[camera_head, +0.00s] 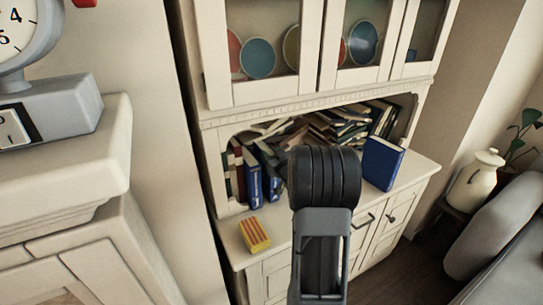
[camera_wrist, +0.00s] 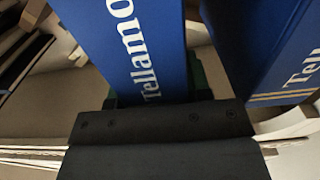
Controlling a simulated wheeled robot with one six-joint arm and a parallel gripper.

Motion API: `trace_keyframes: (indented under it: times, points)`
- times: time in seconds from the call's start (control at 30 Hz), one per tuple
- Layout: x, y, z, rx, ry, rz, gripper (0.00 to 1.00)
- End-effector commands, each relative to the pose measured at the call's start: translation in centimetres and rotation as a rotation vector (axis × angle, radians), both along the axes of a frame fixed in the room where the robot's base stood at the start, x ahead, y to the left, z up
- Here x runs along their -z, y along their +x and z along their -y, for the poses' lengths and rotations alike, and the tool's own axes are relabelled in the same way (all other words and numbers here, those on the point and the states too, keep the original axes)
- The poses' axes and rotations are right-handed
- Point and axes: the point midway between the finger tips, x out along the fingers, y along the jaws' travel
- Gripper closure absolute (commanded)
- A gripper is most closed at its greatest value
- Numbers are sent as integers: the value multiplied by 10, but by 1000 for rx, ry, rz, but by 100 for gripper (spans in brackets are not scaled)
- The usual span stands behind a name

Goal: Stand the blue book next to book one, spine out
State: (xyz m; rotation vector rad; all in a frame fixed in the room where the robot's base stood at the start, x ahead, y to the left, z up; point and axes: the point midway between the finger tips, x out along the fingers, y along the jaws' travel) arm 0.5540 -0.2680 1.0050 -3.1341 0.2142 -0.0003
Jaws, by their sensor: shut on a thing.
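In the wrist view my gripper (camera_wrist: 155,97) is shut on a blue book (camera_wrist: 138,45), whose spine with white "Tellamo" lettering faces the camera. A second blue book (camera_wrist: 262,45) with similar lettering and gold lines stands to its right, with a gap between them. In the head view two blue books, one at the left (camera_head: 252,180) and one beside it (camera_head: 271,178), stand near the left end of the shelf niche. A third blue book (camera_head: 382,163) stands apart at the niche's right. My arm hides my fingertips in the head view; I cannot tell which book is book one.
The niche holds a leaning heap of books (camera_head: 335,124) at the back and dark red books (camera_head: 237,170) at far left. A yellow and red striped box (camera_head: 255,234) lies on the front ledge. Glass doors with plates (camera_head: 258,58) are above. The right counter end (camera_head: 415,170) is clear.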

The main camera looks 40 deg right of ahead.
Motion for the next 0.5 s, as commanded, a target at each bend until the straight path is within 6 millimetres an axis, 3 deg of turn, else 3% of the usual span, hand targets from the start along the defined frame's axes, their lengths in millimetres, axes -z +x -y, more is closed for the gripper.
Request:
trace_keyframes:
  times: [0.23, 0.27, 0.5]
  points:
    - [2, 0, 0, 0, -3, 5, 100]
    - [3, 0, 0, 0, 0, 0, 53]
    - [3, 0, 0, 0, 0, 0, 30]
